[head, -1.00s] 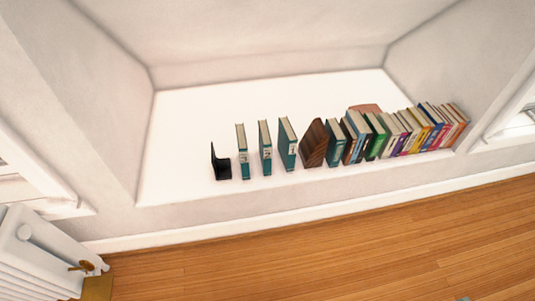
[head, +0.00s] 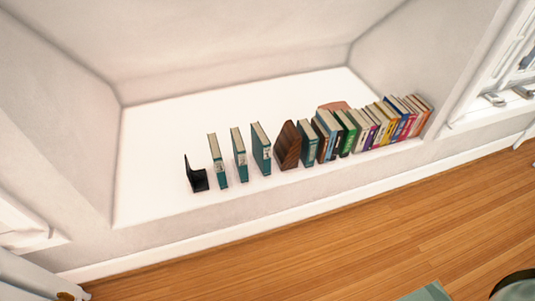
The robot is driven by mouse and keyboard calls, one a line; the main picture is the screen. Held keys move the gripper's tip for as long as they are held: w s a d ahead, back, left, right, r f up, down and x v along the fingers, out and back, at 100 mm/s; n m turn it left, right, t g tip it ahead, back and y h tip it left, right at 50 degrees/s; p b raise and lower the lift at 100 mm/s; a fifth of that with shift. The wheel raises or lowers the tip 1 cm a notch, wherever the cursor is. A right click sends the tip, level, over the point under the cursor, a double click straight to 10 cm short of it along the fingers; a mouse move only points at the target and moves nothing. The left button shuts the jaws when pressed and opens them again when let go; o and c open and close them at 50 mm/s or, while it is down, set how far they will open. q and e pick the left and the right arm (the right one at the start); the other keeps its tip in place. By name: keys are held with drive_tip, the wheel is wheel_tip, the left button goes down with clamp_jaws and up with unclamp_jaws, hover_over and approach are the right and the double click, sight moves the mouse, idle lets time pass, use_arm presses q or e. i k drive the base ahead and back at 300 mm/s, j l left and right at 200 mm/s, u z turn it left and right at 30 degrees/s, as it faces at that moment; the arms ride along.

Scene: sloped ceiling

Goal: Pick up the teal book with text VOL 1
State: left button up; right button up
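Three teal books stand upright and apart on a white ledge (head: 150,180) in the head view: a left one (head: 218,163), a middle one (head: 240,157) and a right one (head: 262,151). Each has a pale label on its spine, too small to read, so I cannot tell which says VOL 1. Another teal book (head: 308,148) stands just right of a brown wooden bookend (head: 287,147). Neither of my grippers is in view.
A black bookend (head: 196,176) stands left of the teal books. A row of several coloured books (head: 375,130) fills the ledge's right part. Wooden floor (head: 330,240) lies in front. A window (head: 510,75) is at right.

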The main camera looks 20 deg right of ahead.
sight(262, 146)
drive_tip(key=i+l+u, duration=0.15)
drive_tip(key=l, duration=0.55)
drive_tip(key=i+l+u, duration=0.1)
drive_tip(key=l, duration=0.6)
drive_tip(key=l+u, duration=0.15)
drive_tip(key=l, duration=0.6)
drive_tip(key=i, duration=0.05)
